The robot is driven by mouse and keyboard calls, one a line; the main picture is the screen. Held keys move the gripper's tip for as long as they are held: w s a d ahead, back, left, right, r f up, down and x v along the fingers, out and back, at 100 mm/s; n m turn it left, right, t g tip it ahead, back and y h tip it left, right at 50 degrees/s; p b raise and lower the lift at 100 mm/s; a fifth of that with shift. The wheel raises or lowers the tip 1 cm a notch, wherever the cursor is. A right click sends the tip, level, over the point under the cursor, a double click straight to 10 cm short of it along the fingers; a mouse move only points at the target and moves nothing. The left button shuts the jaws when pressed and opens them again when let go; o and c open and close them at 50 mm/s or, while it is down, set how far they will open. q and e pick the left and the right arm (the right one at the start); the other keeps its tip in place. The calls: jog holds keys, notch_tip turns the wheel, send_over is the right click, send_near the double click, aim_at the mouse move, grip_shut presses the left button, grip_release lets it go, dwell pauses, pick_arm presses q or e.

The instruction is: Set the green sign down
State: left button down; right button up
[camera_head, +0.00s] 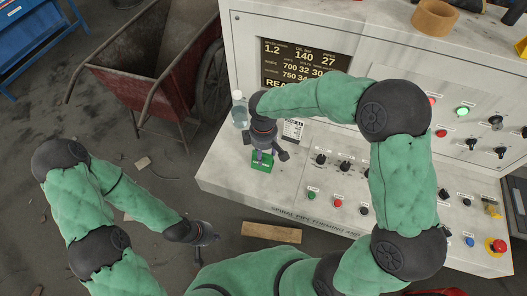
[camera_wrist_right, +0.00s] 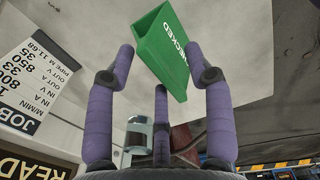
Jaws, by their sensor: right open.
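The green sign (camera_head: 261,168), a folded tent shape with white lettering, is at the left part of the console's pale ledge. In the right wrist view the green sign (camera_wrist_right: 170,50) shows the word "CHECKED" and sits tilted in the picture beyond and between the fingertips. My right gripper (camera_head: 266,152) is right above the sign, its purple fingers (camera_wrist_right: 165,75) open around it with gaps on the sides. Whether the sign's base touches the ledge is hard to tell. My left gripper (camera_head: 205,240) hangs low at left over the floor, small and dark; its jaw state is unclear.
The console ledge (camera_head: 225,180) carries knobs and buttons right of the sign. A clear bottle (camera_head: 239,112) and a job card (camera_head: 293,131) stand close to my right gripper. A rusty wheelbarrow (camera_head: 150,80) is at the left. A wooden plank (camera_head: 271,232) lies on the floor.

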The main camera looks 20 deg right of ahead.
pick_arm(q)
notch_tip(320, 180, up, 3)
jog(key=p, duration=0.2)
jog(key=shift+f+p, duration=0.15)
jog(key=shift+p, duration=0.15)
pick_arm(e)
notch_tip(320, 180, up, 12)
